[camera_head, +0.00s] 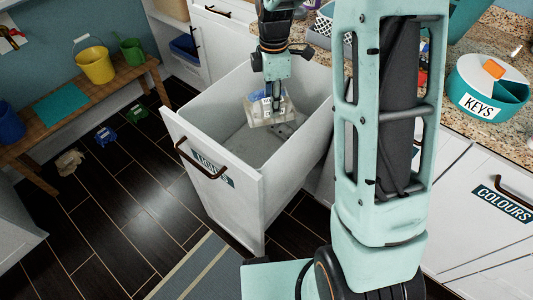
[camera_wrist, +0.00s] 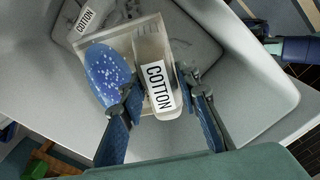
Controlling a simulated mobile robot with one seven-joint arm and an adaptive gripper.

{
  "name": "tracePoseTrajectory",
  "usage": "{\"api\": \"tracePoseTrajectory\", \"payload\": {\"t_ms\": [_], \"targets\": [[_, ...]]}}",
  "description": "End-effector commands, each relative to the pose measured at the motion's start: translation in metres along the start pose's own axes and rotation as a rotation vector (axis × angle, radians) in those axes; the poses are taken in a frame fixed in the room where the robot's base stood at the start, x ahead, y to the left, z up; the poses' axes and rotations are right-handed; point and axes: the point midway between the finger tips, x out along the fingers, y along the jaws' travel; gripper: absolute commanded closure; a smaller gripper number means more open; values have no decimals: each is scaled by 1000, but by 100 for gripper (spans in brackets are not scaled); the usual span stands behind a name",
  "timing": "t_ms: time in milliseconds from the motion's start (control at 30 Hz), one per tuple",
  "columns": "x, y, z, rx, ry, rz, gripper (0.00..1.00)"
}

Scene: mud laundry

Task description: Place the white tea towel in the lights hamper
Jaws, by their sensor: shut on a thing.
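My gripper (camera_head: 274,90) is inside the open hamper drawer (camera_head: 245,185), above its floor. The drawer is white, with a dark handle and a partly hidden label that looks like "LIGHTS". In the wrist view my gripper (camera_wrist: 162,88) is shut on a pale off-white cloth item with a "COTTON" tag, which I take as the white tea towel (camera_wrist: 148,44); it also shows in the head view (camera_head: 283,110). A blue speckled oval patch (camera_wrist: 105,70) sits at its left side. Another greyish item with a "COTTON" tag (camera_wrist: 83,19) lies on the drawer floor.
A "COLOURS" front (camera_head: 505,200) is closed at right. A "KEYS" tin (camera_head: 480,90) stands on the granite counter. A wooden bench (camera_head: 70,115) with a yellow bucket (camera_head: 95,62) stands at left. A beige cloth (camera_head: 70,161) lies on the dark floor.

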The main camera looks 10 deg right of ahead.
Motion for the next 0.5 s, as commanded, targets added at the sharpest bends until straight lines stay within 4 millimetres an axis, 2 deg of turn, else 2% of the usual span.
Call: {"api": "tracePoseTrajectory", "payload": {"t_ms": [33,200,333,500], "targets": [[24,-2,-4,-78,0,-4,100],[67,-5,-16,-345,1,-2,100],[89,-7,-22,-499,1,-1,100],[104,-9,-26,-612,1,0,100]]}}
